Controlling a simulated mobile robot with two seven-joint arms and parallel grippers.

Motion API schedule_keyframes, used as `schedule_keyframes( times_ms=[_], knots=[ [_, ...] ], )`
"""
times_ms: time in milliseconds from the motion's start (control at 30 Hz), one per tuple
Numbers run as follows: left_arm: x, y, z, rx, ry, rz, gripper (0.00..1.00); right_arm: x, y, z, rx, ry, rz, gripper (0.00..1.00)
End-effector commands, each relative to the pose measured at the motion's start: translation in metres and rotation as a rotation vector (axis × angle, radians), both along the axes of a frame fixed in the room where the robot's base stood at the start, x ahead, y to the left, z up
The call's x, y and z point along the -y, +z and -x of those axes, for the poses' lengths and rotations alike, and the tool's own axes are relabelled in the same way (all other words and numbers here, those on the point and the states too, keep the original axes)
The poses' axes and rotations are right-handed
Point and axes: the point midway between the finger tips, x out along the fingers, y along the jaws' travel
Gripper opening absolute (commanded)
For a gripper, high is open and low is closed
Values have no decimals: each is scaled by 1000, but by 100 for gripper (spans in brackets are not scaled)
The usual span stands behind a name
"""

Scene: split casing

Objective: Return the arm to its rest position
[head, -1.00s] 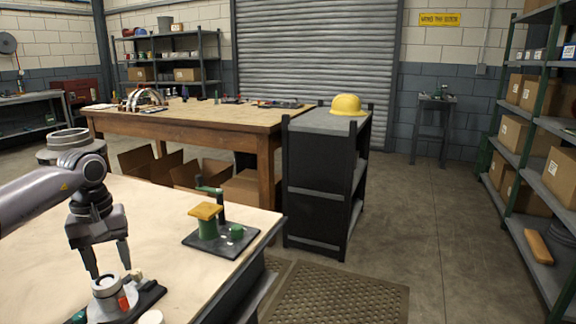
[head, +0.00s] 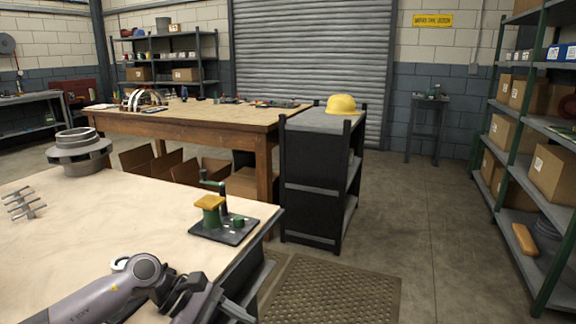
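My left arm (head: 95,297) comes in low from the left and lies across the near edge of the wooden worktable (head: 130,215). My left gripper (head: 236,311) is at the bottom of the head view, near the table's right front corner. Its fingers are partly cut off or hidden, so I cannot tell whether they are open. I see no object in it. My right gripper is not in view.
A grey round casing (head: 78,155) and several small metal pieces (head: 27,203) are on the left. A black shelf cart (head: 315,180) stands beyond.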

Motion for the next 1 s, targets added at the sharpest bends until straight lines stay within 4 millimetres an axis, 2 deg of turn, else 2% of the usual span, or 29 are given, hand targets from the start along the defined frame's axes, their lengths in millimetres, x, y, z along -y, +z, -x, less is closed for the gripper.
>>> schedule_keyframes(
  times_ms=[33,100,200,300,400,533,667,767,900,933,1000],
  knots=[
    [21,2,12,-93,61,102,52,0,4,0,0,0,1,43],
    [44,8,22,-226,158,237,52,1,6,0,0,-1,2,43],
    [66,18,33,-440,298,421,52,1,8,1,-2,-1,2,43],
    [78,29,38,-676,439,598,52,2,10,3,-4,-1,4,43],
    [79,37,40,-934,580,767,52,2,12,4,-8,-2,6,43],
    [67,36,38,-1288,760,978,52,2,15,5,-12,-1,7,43],
    [42,22,38,-1657,935,1183,52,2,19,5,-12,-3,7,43],
    [18,1,44,-1944,1064,1342,52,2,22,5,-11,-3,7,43],
    [-20,-38,63,-2343,1229,1577,52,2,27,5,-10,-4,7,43],
    [-28,-47,70,2362,-1228,-1586,52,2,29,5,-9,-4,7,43],
    [-47,-70,88,2183,-1110,-1468,52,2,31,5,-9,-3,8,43]
  ],
)
